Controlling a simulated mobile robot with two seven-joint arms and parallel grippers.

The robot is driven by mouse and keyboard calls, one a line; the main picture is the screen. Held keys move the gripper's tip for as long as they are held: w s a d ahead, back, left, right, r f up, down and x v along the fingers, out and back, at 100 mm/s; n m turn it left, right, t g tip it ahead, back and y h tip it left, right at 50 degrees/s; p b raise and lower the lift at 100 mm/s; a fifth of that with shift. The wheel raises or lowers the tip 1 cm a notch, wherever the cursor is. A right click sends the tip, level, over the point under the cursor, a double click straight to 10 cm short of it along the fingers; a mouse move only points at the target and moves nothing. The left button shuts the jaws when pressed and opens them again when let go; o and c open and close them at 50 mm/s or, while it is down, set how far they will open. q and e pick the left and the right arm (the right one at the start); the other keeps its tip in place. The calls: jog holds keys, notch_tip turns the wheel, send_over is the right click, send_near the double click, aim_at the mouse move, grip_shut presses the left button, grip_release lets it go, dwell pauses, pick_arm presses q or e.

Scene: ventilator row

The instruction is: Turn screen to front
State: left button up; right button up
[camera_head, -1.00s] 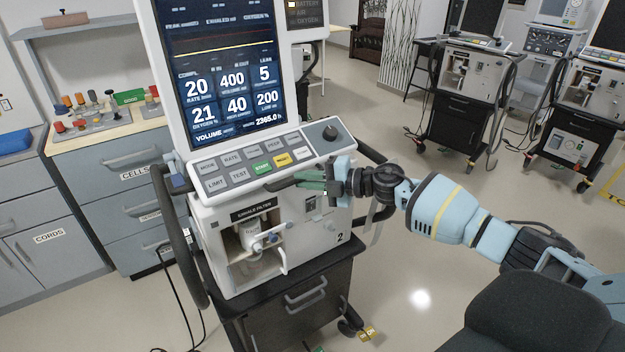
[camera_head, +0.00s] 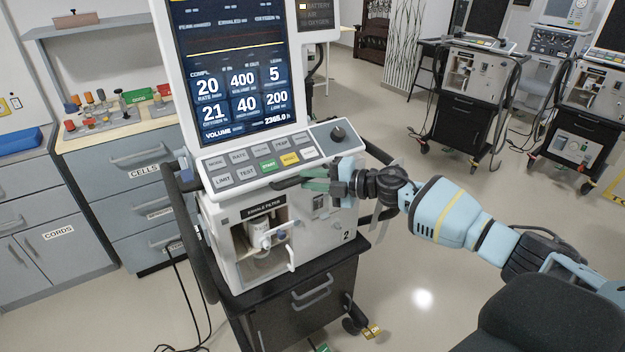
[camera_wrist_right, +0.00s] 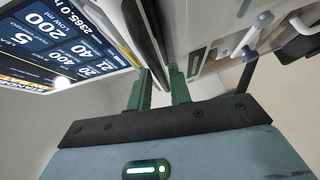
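The screen (camera_head: 232,75) of the nearest ventilator stands above a sloped key panel (camera_head: 265,160). Its lit face is tilted and turned partly toward my head camera. It also shows in the right wrist view (camera_wrist_right: 60,40). My right gripper (camera_head: 308,181) is at the panel's front edge, right of centre. In the right wrist view its two green fingers (camera_wrist_right: 160,88) lie on either side of a dark bar (camera_wrist_right: 147,45) under the panel, with little gap. Their tips are partly hidden there. My left gripper is not in view.
The ventilator's white body (camera_head: 330,235) with an open filter bay stands on a black cart (camera_head: 300,315). Drawers (camera_head: 130,195) and a counter (camera_head: 85,140) with small parts are at left. Other ventilators (camera_head: 475,80) stand at the back right. Floor between is clear.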

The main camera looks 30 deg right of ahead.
jog(key=shift+d, duration=0.1)
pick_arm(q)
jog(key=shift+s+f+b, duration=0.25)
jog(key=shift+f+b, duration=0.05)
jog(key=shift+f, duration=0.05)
pick_arm(e)
jog(key=v, duration=0.7)
jog(key=shift+s+d, duration=0.15)
jog(key=shift+s, duration=0.15)
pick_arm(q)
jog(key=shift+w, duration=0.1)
